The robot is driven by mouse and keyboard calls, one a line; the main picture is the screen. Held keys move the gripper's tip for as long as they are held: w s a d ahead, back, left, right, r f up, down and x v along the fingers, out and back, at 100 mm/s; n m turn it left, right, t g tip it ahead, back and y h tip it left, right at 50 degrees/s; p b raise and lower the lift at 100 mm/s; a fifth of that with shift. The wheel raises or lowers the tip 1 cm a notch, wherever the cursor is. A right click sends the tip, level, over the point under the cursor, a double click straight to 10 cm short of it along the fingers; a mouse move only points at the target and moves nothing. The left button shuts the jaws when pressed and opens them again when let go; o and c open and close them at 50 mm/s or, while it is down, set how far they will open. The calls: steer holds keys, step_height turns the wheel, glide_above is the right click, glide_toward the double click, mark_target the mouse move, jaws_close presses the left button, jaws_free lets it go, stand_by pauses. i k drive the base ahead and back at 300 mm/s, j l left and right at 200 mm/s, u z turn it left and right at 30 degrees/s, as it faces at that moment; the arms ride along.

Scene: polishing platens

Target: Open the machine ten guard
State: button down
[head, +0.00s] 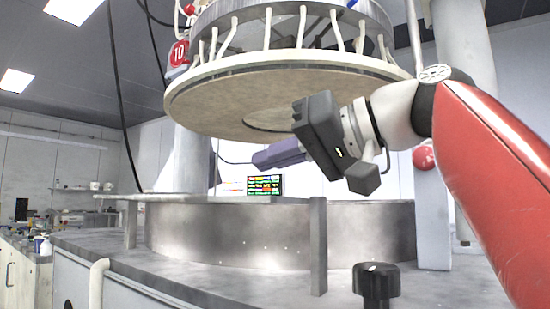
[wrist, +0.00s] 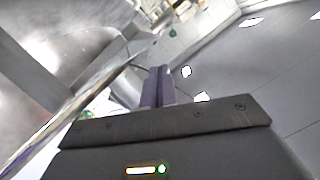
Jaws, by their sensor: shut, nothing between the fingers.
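Machine ten bears a round red "10" sign (head: 179,53) at the upper left of its raised round head. Below the head stands a curved steel wall (head: 225,235). A flat grey rail on posts (head: 318,245) runs in front of it; I take this to be the guard, but cannot tell for certain. My gripper (head: 256,160) is shut and empty, pointing left between the raised head and the rail. Its fingers lie together in the wrist view (wrist: 160,70). I see no contact with the rail.
The wide pale disc (head: 200,95) of the raised head hangs close above my gripper. A black knob (head: 376,283) stands on the front deck. A screen (head: 264,185) glows behind. A cluttered bench (head: 20,245) is at far left.

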mark_target(164, 199)
steer(key=k+l, duration=0.15)
steer(key=l, duration=0.25)
steer(key=k+u, duration=0.15)
steer(key=u, duration=0.7)
